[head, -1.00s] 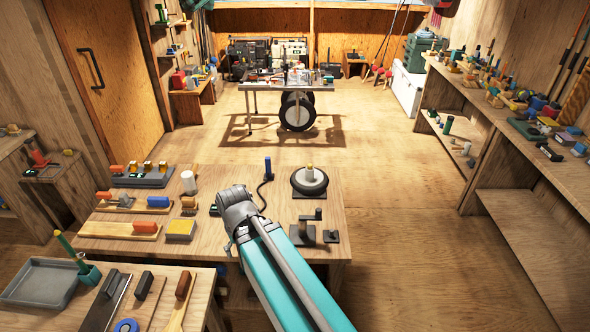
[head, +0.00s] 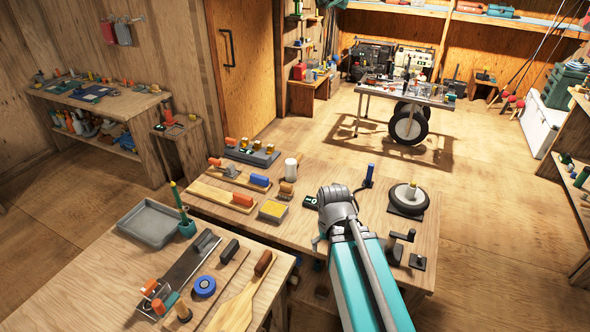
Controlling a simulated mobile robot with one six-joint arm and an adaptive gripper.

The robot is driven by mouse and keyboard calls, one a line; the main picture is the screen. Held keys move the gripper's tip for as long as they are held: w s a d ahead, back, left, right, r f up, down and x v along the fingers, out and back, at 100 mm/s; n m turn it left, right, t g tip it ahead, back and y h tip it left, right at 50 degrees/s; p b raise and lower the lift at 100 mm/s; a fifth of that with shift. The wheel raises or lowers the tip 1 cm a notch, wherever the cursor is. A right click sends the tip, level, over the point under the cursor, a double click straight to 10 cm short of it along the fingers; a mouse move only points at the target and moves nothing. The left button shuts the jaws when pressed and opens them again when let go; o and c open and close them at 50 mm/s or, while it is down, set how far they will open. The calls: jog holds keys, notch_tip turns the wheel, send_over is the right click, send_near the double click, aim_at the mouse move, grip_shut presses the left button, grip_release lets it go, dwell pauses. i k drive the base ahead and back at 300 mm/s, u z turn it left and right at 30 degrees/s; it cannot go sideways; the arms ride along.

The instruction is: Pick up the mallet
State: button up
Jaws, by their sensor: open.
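On the near bench (head: 80,285) lie a pale wooden paddle-shaped piece with a brown grip (head: 236,312), a board with a dark grip (head: 212,282), a long dark metal tool (head: 187,262) and a blue ring (head: 205,286). A short brown wooden piece (head: 286,190) is on the middle bench, beside a white cylinder. My arm reaches over the middle bench, ending in a grey joint.
The middle bench (head: 310,228) holds orange- and blue-handled tools, a yellow block (head: 273,210), a round black-based piece (head: 408,200) and a dark crank-like piece (head: 404,248). A grey tray (head: 150,224) and a teal cup (head: 187,229) stand on the near bench. Open floor lies right.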

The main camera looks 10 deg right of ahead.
aim_at(290, 164)
jog(key=k, duration=1.35)
jog(key=z, duration=0.4)
jog(key=i, duration=0.7)
jog(key=z, duration=0.65)
jog(key=i, duration=1.1)
jog(key=u, duration=0.5)
